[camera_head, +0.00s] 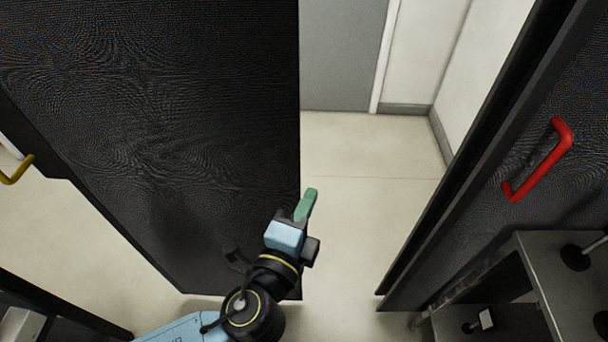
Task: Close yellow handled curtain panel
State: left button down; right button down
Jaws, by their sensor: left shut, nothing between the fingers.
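The yellow handle (17,170) shows at the left edge, on the left side of a large black curtain panel (160,120). The panel fills the left half of the view, and its right edge stands near the middle. My left gripper (307,205) is shut and empty, with green fingers pointing up. It is at the panel's lower right edge, its fingertips just past that edge in the picture. I cannot tell whether it touches the panel. An open gap lies right of the panel. My right gripper is not in view.
A black panel with a red handle (540,160) stands at the right. A grey metal bench (545,260) is at the lower right. Through the gap I see bare pale floor (370,160), a grey door (342,50) and white walls.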

pick_arm(q)
jog(key=w, duration=0.9)
jog(key=shift+a+p, duration=0.45)
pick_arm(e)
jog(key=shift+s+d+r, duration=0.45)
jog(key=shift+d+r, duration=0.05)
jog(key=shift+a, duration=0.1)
